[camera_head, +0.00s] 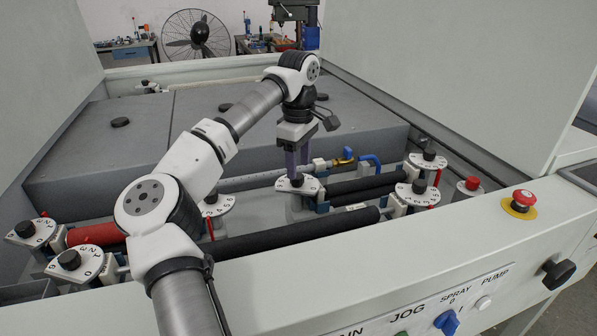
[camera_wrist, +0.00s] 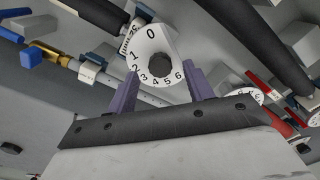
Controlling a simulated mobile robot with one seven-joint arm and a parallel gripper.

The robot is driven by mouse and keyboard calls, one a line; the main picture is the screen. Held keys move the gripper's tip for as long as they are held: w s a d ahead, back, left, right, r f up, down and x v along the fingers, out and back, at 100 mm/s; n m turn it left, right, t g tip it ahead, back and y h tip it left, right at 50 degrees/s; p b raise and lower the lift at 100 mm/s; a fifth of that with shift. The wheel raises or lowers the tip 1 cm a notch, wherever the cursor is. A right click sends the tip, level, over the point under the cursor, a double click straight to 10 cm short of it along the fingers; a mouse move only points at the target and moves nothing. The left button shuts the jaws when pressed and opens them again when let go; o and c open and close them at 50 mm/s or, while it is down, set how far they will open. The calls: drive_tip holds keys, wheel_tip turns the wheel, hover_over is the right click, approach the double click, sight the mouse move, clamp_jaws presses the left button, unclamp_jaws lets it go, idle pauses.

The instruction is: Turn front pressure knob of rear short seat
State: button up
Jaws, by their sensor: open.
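A white numbered dial plate with a black pressure knob (camera_head: 297,179) sits at the left end of a short black roller (camera_head: 368,185). My gripper (camera_head: 296,172) points down at this knob, its two purple fingers apart. In the wrist view the black knob (camera_wrist: 160,66) lies between the fingertips of my open gripper (camera_wrist: 161,74), with the white dial (camera_wrist: 150,42) and its digits 0 to 6 around it. I cannot tell whether the fingers touch the knob. Another dial knob (camera_head: 428,155) stands at the back right.
More dial knobs stand near: one at the middle left (camera_head: 211,198), one at the right (camera_head: 419,186), and two at the far left. A brass valve with blue handle (camera_head: 346,158) lies behind the knob. A red emergency button (camera_head: 524,197) is on the front panel.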

sight(299, 176)
drive_tip(key=shift+f, duration=1.8)
drive_tip(key=c, duration=1)
